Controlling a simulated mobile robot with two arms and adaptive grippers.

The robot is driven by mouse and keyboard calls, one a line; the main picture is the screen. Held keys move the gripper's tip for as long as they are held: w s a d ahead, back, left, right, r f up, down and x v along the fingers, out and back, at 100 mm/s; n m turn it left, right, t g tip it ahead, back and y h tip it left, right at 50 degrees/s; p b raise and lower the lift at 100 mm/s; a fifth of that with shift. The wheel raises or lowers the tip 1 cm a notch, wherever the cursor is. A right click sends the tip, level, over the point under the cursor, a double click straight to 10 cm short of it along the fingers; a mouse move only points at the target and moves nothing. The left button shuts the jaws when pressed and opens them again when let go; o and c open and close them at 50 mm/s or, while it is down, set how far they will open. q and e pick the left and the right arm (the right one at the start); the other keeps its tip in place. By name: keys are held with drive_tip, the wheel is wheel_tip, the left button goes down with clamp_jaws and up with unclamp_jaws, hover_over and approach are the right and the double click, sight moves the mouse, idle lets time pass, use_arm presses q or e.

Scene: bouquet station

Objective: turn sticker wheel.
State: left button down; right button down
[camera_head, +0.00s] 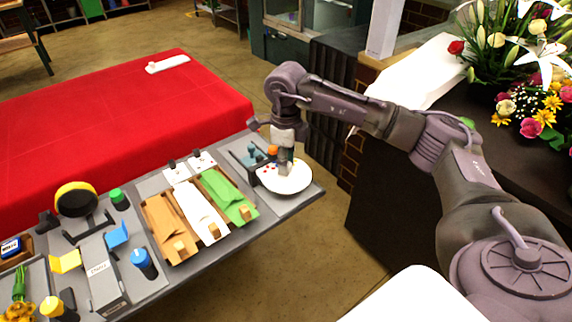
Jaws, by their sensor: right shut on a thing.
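The sticker wheel, a white round disc (290,183) with small coloured spots, lies at the far right end of the grey station table. My right gripper (284,170) points down over the disc's upper left part and is shut on a part of the wheel. The fingertips are small in the picture and hide the exact part they hold. An orange knob (272,150) shows just behind the gripper. My left gripper is not in view.
A tray with brown, white and green wrapping sheets (201,212) lies left of the wheel. Blue, green and yellow items, a black stand and a grey box (103,272) crowd the table (262,222) further left. Flowers (530,90) stand at the right.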

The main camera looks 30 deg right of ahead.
drive_tip(key=shift+n+b, duration=0.35)
drive_tip(key=shift+n, duration=0.65)
drive_tip(key=shift+r, duration=0.1)
drive_tip(key=c, duration=0.8)
unclamp_jaws()
drive_tip(key=shift+c, duration=0.2)
wheel_tip(320, 180, up, 12)
